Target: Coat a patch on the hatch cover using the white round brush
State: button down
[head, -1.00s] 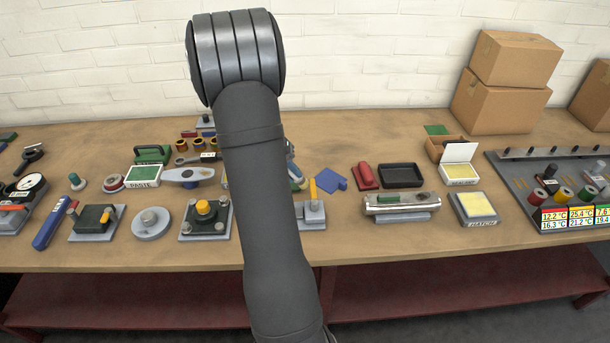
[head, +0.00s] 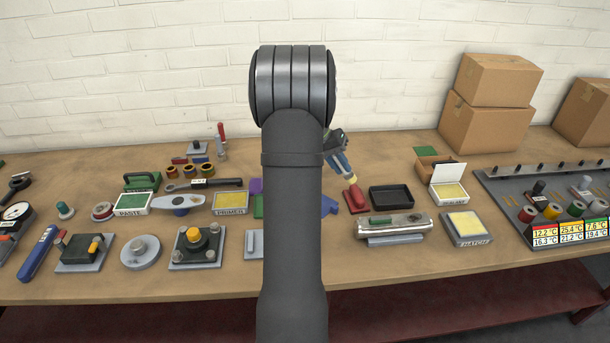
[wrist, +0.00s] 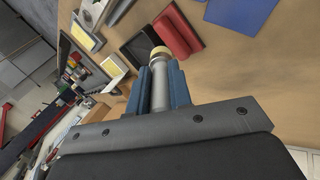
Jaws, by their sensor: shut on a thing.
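My gripper (head: 343,166) is beyond my forearm, above the back of the bench near the red block. In the wrist view its blue fingers (wrist: 161,80) are shut on the grey handle of the round brush (wrist: 160,55). The brush's cream-white tip points away from the gripper, and in the head view it shows as a small pale tip (head: 352,181) above the red block. The hatch cover (head: 465,225), a grey frame with a pale yellow face and a front label, lies apart from the brush on the bench's right side; it also shows in the wrist view (wrist: 84,35).
The red block (head: 356,198), black tray (head: 391,197) and silver bar (head: 393,227) lie between gripper and hatch cover. Behind the cover stands the open, yellow-filled sealant box (head: 448,192). Right is a gauge panel (head: 530,210); cardboard boxes (head: 490,105) stand behind. My arm hides the bench's middle.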

jog(key=s+d+r+m, duration=0.15)
jog(key=s+d, duration=0.25)
jog(key=d, duration=0.7)
jog(key=s+d+r+m+t, duration=0.1)
jog(key=s+d+r, duration=0.25)
jog(key=d, duration=0.75)
jog(key=s+d+r+m, duration=0.15)
jog(key=s+d, duration=0.35)
jog(key=d, duration=0.7)
jog(key=shift+a+f, duration=0.2)
jog(key=shift+f, duration=2.4)
jog(key=shift+r, duration=0.1)
